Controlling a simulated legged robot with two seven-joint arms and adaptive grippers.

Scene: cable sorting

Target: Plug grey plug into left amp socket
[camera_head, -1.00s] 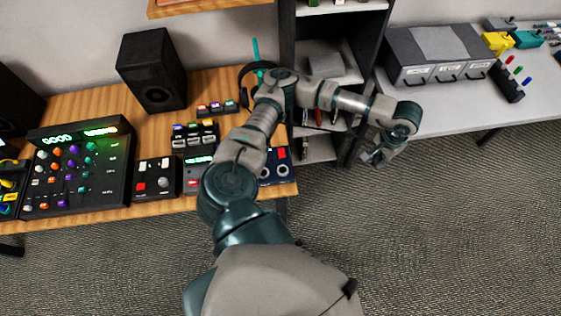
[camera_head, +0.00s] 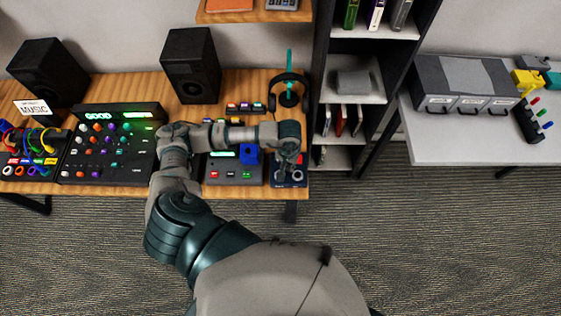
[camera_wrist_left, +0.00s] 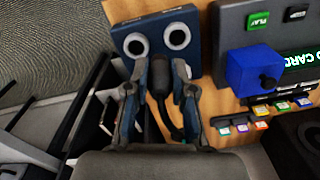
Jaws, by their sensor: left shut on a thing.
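The amp is a dark blue box (camera_wrist_left: 153,24) with two white-ringed sockets side by side in the left wrist view. It also shows at the right end of the wooden desk in the head view (camera_head: 303,177), partly covered by my arm. My left gripper (camera_head: 287,176) is over the amp, and it also shows in the left wrist view (camera_wrist_left: 158,85). Its fingers are shut on a dark grey plug (camera_wrist_left: 159,76) with a dark cable trailing back. The plug's front end points towards the sockets; whether it touches the amp cannot be told. My right gripper is not in view.
A device with a blue block (camera_head: 249,153) stands beside the amp. A mixer with lit displays (camera_head: 110,150), two speakers and a headphone stand (camera_head: 289,92) are on the desk. A shelf (camera_head: 352,85) stands right of it. The floor in front is clear.

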